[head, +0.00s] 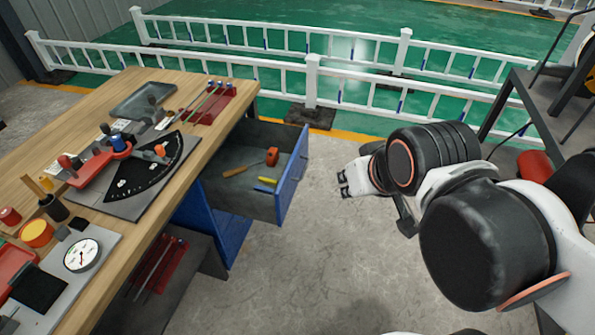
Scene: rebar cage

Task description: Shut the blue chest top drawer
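The blue chest (222,232) stands under the wooden bench. Its top drawer (238,192) is pulled out to the right, with a grey inside and a blue front panel (293,176). In the drawer lie a hammer-like tool with a red head (271,157) and a yellow item (267,181). My gripper (342,184) is to the right of the drawer front, apart from it, with a clear gap. It is small in view and its two dark fingertips look spread, with nothing between them.
The wooden bench (215,118) at left carries a dial gauge (82,255), a red-handled bending tool (100,160) and a red rack (210,103). White fences (312,80) run behind. A dark metal table (520,95) stands at right. The concrete floor before the drawer is clear.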

